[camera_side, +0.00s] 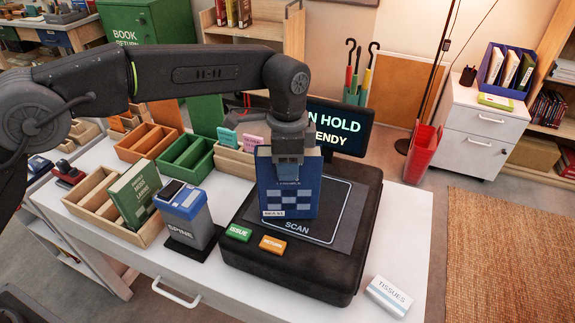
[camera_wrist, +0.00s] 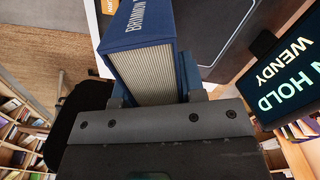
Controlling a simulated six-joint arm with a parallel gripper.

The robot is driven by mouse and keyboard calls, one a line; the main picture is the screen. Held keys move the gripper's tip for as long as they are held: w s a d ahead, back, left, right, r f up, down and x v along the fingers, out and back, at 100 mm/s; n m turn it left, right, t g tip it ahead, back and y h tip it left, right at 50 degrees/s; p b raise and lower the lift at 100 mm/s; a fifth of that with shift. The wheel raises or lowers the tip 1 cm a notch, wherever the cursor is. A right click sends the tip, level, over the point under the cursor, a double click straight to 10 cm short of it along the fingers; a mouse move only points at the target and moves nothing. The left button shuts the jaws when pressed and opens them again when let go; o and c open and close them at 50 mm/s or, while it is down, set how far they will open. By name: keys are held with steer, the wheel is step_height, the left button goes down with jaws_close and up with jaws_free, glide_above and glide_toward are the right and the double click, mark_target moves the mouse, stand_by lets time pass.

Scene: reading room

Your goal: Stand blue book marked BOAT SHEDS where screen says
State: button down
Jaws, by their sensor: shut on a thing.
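My gripper (camera_side: 289,160) is shut on the top of a blue book (camera_side: 290,198), held upright over the black scanner's SCAN pad (camera_side: 335,215). I cannot tell whether its lower edge touches the pad. The book has a checked pattern and a small white label low down; the title BOAT SHEDS is not readable. In the wrist view the book (camera_wrist: 155,60) shows pale page edges and white lettering, partly cut off. The screen (camera_side: 338,127) behind reads "N HOLD" and "WENDY" in the wrist view (camera_wrist: 285,75); its first letters are hidden.
A wooden holder with green and pink tabs (camera_side: 229,154) stands behind the scanner, beside green (camera_side: 186,158) and orange (camera_side: 147,143) dividers. A wooden tray holds a green book (camera_side: 134,191). A SPINE device (camera_side: 187,212), ISSUE and RETURN buttons, and a tissue box (camera_side: 389,295) are nearby.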

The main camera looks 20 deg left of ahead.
steer(key=shift+f, duration=0.55)
steer(key=shift+f, duration=0.15)
steer(key=c, duration=0.7)
jaws_free()
step_height(320, 180, up, 11)
steer(key=shift+r, duration=0.6)
